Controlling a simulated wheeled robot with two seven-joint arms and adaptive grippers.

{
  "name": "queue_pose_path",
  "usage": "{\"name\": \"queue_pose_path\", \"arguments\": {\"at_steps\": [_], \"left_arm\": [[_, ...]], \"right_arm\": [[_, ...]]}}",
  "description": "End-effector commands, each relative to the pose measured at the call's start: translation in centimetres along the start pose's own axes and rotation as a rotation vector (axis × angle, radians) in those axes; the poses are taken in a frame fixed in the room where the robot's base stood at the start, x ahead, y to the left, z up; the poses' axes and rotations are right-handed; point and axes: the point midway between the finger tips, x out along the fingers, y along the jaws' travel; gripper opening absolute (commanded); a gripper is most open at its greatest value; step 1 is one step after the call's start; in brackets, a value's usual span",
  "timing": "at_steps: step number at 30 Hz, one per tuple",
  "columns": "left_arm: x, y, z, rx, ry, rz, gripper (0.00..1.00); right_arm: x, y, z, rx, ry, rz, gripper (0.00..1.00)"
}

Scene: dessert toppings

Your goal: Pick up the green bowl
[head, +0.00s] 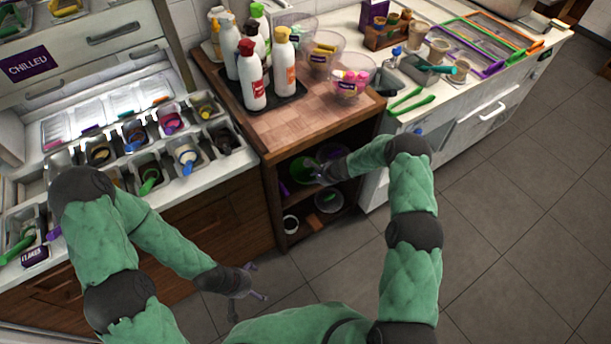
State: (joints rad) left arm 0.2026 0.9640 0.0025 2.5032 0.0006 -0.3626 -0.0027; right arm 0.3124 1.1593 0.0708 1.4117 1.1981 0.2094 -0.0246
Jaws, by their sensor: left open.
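A green bowl (300,171) sits on the upper shelf inside the wooden cabinet, partly in shadow. My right gripper (318,172) reaches into that shelf opening from the right and is at the bowl's right side. It is small and dark there, so I cannot tell whether its fingers are apart, closed or touching the rim. My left gripper (258,283) is open and empty, low in front of the cabinet over the floor, well away from the bowl.
The wooden cabinet (222,88) carries sauce bottles (252,78) and clear tubs on top. The tiled floor (500,220) at right is clear.

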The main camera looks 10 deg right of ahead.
Motion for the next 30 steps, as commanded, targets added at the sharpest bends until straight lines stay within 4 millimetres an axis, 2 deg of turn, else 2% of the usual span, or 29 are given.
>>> {"name": "queue_pose_path", "arguments": {"at_steps": [7,18,29,30], "left_arm": [[0.2,-0.1,0.0,0.000,0.000,0.000,1.00],[1.2,-0.4,-0.1,0.000,0.000,0.000,1.00],[1.3,-0.5,-0.1,0.000,0.000,0.000,1.00],[1.3,-0.5,-0.1,0.000,0.000,0.000,1.00]], "right_arm": [[1.1,0.1,-0.1,-0.001,0.000,0.001,0.29],[5.0,0.2,-0.6,-0.002,0.000,0.000,0.29],[5.5,0.1,-0.6,-0.001,0.001,0.000,0.29],[5.5,0.1,-0.6,-0.001,0.001,0.000,0.26]]}}
